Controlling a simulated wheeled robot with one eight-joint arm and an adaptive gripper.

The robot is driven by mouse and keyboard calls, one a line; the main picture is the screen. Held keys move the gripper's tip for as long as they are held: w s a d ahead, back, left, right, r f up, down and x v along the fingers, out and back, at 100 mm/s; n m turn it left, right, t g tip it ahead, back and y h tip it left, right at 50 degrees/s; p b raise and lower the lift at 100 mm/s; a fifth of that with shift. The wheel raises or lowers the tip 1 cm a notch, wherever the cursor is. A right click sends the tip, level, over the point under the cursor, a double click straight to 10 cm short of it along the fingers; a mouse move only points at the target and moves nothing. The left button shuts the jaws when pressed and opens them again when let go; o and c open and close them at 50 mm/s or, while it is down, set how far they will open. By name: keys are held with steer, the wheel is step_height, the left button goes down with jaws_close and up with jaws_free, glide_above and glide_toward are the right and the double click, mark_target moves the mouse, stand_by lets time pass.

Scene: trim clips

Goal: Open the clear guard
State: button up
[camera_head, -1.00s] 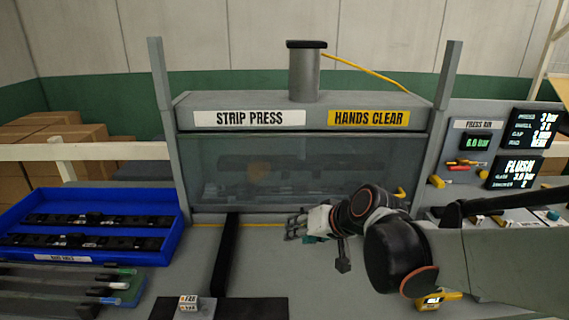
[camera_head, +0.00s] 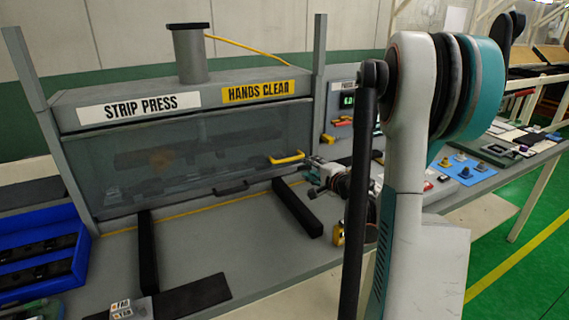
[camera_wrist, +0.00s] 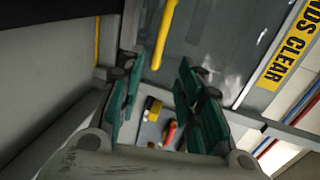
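The clear guard (camera_head: 190,160) is a tinted see-through pane across the front of the strip press. It is down, with its lower edge close to the bench. A yellow handle (camera_head: 287,158) is at its right side; it also shows in the wrist view as a yellow bar (camera_wrist: 165,35). My gripper (camera_head: 311,172) is small and partly hidden in the head view, just right of and below the yellow handle. In the wrist view my gripper (camera_wrist: 160,72) has its green-padded fingers spread apart. The bar is ahead of the fingertips, and nothing is seen held.
The press frame (camera_head: 318,80) has an upright at each side. Two black rails (camera_head: 297,207) lie on the bench before the guard. A blue bin (camera_head: 40,250) is at left. My arm blocks much of the right side.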

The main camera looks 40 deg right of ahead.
mark_target(294, 159)
steer(key=b+x, duration=0.3)
steer(key=x, duration=1)
steer(key=shift+w+d+f+b, duration=0.1)
steer(key=shift+w+d+b, duration=0.2)
steer(key=shift+b, duration=0.05)
steer(key=shift+c, duration=0.5)
jaws_close()
